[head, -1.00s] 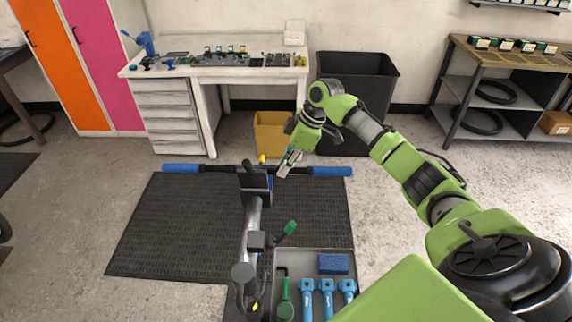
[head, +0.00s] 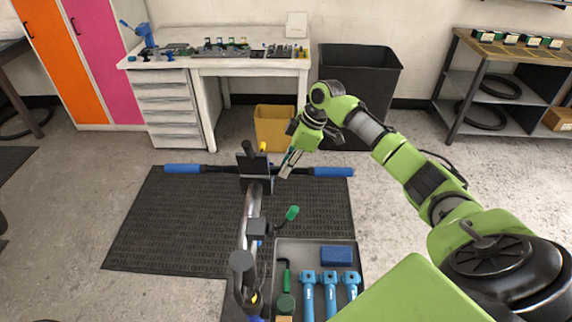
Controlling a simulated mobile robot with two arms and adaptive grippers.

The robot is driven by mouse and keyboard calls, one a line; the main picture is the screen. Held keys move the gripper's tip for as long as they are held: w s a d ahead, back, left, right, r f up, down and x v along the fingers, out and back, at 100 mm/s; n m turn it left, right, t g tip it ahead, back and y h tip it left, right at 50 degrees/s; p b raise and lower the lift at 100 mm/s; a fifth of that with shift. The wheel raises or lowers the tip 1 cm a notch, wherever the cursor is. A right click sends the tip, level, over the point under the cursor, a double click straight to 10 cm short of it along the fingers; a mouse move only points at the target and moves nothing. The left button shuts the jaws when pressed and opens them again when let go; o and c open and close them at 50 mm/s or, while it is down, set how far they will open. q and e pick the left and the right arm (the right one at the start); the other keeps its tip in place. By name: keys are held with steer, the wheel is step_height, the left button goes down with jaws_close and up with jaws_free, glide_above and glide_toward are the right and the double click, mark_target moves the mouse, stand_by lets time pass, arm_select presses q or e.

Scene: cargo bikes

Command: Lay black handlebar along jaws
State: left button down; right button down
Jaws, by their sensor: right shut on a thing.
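The black handlebar (head: 222,170) has a blue grip at each end and lies level across the picture in the head view. My right gripper (head: 287,172) is shut on it, right of its middle. The dark clamp jaws (head: 254,172) top the silver repair stand and cover the bar's middle in this view. A yellow knob (head: 262,147) shows just behind them. I cannot tell whether the bar touches the jaws or is apart from them. My left gripper is not in view.
A grey tray (head: 357,262) with blue tools and a green-handled tool stands right of the stand. A black mat (head: 150,235) lies beneath. A yellow bin (head: 272,125), black bin (head: 365,75), white workbench (head: 200,62) and shelf (head: 500,50) stand behind.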

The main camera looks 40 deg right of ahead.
steer(key=shift+f, duration=0.3)
steer(key=c, duration=1.9)
jaws_free()
steer(key=shift+s+f, duration=0.1)
steer(key=shift+f, duration=0.05)
steer(key=v, duration=1.2)
